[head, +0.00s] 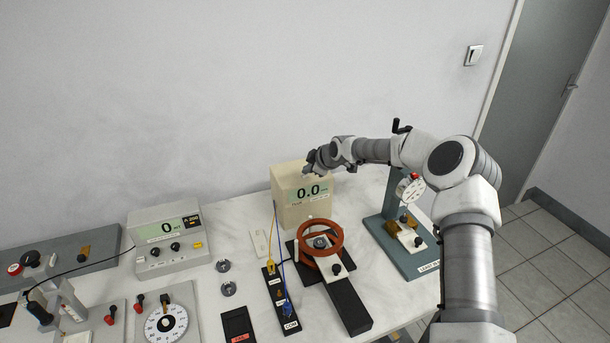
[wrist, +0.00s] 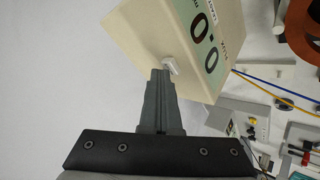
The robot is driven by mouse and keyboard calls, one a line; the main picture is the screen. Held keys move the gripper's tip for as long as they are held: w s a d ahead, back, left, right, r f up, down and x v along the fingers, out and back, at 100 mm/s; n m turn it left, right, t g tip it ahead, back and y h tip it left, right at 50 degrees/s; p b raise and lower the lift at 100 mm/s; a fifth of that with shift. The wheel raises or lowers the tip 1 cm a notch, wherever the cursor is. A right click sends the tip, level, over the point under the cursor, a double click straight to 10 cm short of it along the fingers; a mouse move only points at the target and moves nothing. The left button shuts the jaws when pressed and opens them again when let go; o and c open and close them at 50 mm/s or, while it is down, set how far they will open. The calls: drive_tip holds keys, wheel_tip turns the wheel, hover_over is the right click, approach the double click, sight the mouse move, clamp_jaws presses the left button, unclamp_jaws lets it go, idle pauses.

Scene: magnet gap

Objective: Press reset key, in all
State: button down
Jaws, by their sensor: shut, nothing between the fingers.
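A beige box meter (head: 322,211) stands at the back of the table, its green display reading 0.0. In the wrist view the beige box (wrist: 150,30) appears tilted, with a small white key (wrist: 171,66) on it near the display.
A second meter (head: 150,262) with knobs and a yellow button stands to the left. A red-brown ring coil (head: 336,242) stands in front of the box, beside a black terminal strip (head: 268,287) with yellow and blue leads. A dial gauge stand (head: 397,245) is at right.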

drive_tip(key=shift+r, duration=0.6)
drive_tip(key=shift+r, duration=0.15)
drive_tip(key=shift+r+p, duration=0.95)
drive_tip(key=shift+r, duration=1.45)
